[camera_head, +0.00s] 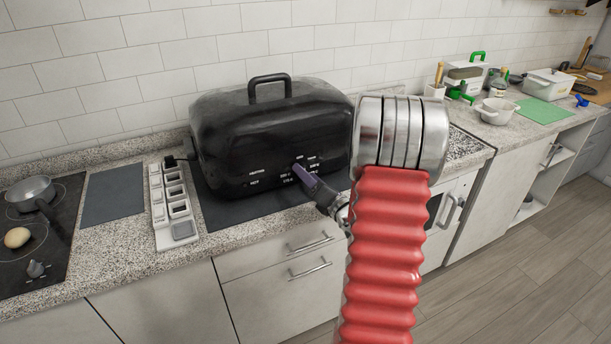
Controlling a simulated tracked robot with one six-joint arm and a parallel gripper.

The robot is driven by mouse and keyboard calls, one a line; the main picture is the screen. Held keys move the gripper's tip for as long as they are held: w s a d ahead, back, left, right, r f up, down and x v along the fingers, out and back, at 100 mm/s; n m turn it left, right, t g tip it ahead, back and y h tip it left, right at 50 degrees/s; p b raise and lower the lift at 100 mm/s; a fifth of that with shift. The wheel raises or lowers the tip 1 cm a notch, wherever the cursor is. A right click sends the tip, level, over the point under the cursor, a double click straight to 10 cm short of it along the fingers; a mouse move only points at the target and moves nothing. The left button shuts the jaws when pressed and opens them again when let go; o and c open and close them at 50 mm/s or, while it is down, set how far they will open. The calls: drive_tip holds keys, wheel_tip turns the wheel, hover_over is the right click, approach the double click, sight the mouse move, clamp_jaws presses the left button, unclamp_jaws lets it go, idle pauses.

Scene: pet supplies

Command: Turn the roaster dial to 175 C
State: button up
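The roaster (235,135) is a large black box-shaped appliance with a domed lid and a top handle (269,82). It stands on the counter left of my arm. Small white markings (262,178) are printed low on its front, too small to read surely. My gripper (298,168), with a purple finger, reaches from the right to the lower right of the roaster's front, among these markings. The fingertips appear at or very near the front face; I cannot tell whether they touch. The dial cannot be made out; my gripper may cover it. The finger gap is not visible.
A dark mat (225,212) lies under the roaster. A cooktop (60,240) with a pan (32,190) is at far left. White bowls (495,110) and a green board (542,110) are on the right counter.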

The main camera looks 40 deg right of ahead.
drive_tip(key=shift+w+d, duration=0.1)
drive_tip(key=shift+w, duration=0.4)
drive_tip(key=c, duration=1)
